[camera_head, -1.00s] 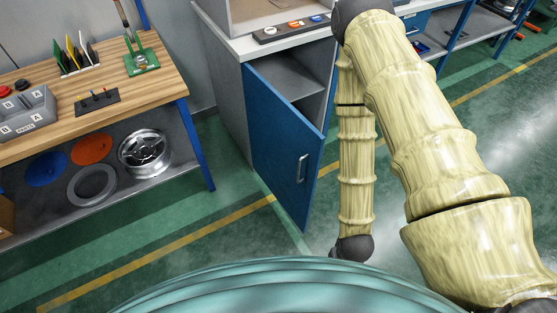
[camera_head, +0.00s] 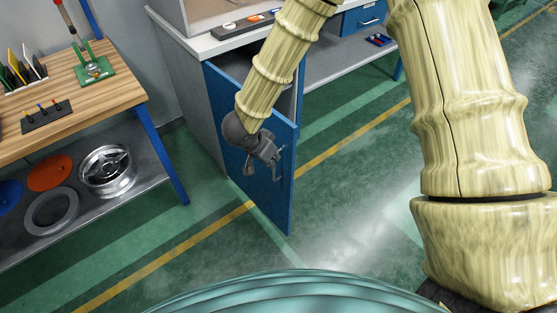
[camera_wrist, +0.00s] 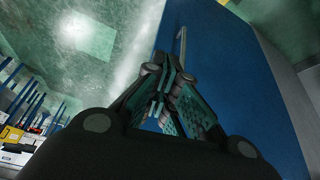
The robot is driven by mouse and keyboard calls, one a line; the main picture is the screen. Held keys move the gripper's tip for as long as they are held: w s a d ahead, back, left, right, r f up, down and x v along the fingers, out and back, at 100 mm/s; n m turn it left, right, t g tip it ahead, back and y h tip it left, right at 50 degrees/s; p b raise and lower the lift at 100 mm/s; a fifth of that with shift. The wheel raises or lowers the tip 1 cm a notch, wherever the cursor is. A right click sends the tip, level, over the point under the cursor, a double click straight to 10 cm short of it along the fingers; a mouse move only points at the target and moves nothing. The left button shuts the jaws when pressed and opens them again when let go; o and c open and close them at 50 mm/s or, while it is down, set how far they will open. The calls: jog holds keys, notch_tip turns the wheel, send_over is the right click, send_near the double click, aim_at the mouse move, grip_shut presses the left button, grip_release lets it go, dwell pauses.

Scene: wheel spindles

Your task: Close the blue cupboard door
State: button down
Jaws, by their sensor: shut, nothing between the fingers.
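The blue cupboard door (camera_head: 272,202) stands open on the grey cupboard (camera_head: 187,88), hinged at its left edge. It fills much of the wrist view (camera_wrist: 228,75). A slim metal handle (camera_head: 278,168) is near the door's free edge; it also shows in the wrist view (camera_wrist: 183,42). My gripper (camera_head: 268,160) is at the outer face of the door beside the handle. In the wrist view my gripper (camera_wrist: 165,82) is shut and empty, fingertips pointing toward the handle. I cannot tell whether it touches the door. My forearm hides part of the door and the opening.
A wooden workbench (camera_head: 105,92) with a wheel rim (camera_head: 107,170) on its lower shelf stands at the left. A blue-framed bench (camera_head: 340,62) is right of the cupboard. The green floor in front of the door is clear.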

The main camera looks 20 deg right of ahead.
jog(key=w+a+r+m+b, duration=0.1)
jog(key=w+a+r+m, duration=0.1)
jog(key=a+r, duration=0.15)
jog(key=w+d+f, duration=0.2)
jog(key=d+f, duration=0.5)
jog(key=f, duration=0.1)
jog(key=shift+w+d+g+y+p, duration=0.2)
jog(key=shift+w+g+y+p, duration=0.1)
jog(key=shift+w+g+p, duration=0.1)
jog(key=shift+d+f, duration=0.1)
